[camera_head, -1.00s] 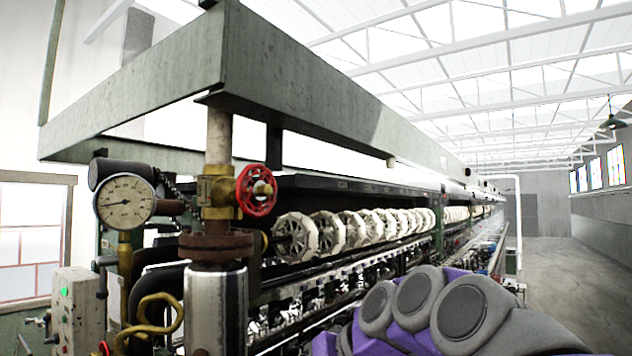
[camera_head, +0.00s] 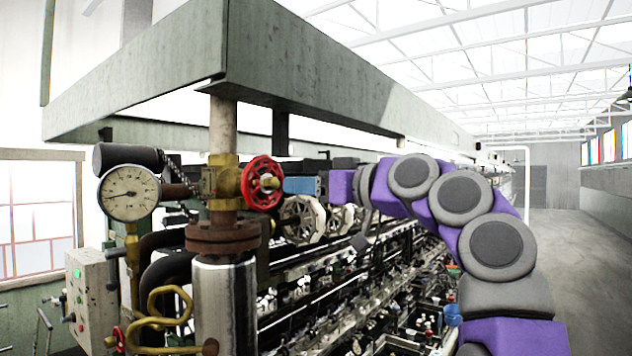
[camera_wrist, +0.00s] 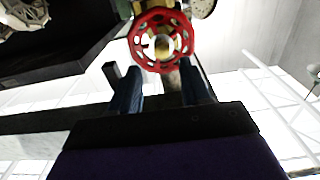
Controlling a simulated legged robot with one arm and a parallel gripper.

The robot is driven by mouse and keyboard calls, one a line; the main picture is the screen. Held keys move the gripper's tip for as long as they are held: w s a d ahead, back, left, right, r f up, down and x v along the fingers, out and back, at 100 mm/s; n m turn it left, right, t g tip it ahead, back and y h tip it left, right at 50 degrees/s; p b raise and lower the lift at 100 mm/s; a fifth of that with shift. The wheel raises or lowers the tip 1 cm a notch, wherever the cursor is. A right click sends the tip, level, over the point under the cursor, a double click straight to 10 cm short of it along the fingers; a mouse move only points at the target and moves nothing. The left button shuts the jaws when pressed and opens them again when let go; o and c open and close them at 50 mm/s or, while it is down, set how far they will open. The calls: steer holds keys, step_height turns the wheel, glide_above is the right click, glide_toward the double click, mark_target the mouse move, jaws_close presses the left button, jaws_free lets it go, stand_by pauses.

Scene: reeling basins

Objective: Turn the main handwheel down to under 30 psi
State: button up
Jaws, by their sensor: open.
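The red main handwheel (camera_head: 262,184) sits on a brass valve (camera_head: 222,184) on the vertical pipe, left of centre in the head view. In the wrist view the handwheel (camera_wrist: 161,40) is just beyond the fingers, with its round hub facing me. My gripper (camera_wrist: 158,88) is open and empty, its two dark blue fingers apart on either side below the wheel. In the head view my gripper (camera_head: 298,186) is just right of the wheel. The round pressure gauge (camera_head: 130,193) is left of the valve. Its needle points left; the numbers are too small to read.
A control box (camera_head: 92,296) with a green light stands at the lower left. Several white reels (camera_head: 302,220) line the machine behind my gripper. A green beam (camera_head: 300,80) runs overhead. The aisle floor (camera_head: 580,250) at the right is clear.

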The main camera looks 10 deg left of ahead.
mark_target(277, 185)
steer(key=shift+p+x, duration=1.7)
steer(key=shift+x, duration=1.9)
steer(key=shift+s+d, duration=0.1)
steer(key=c, duration=0.9)
steer(key=shift+n+p, duration=0.65)
steer(key=shift+n, duration=0.65)
jaws_close()
steer(key=shift+n+p, duration=0.9)
steer(key=shift+p, duration=0.15)
steer(key=shift+r+n+p, duration=0.1)
steer(key=shift+n+p, duration=0.2)
steer(key=shift+p, duration=0.05)
steer(key=n+p, duration=0.2)
steer(key=p, duration=0.1)
steer(key=shift+p, duration=0.3)
steer(key=shift+d+n, duration=0.1)
steer(key=shift+n, duration=1.1)
steer(key=shift+f+n, duration=0.25)
steer(key=shift+n, duration=1.05)
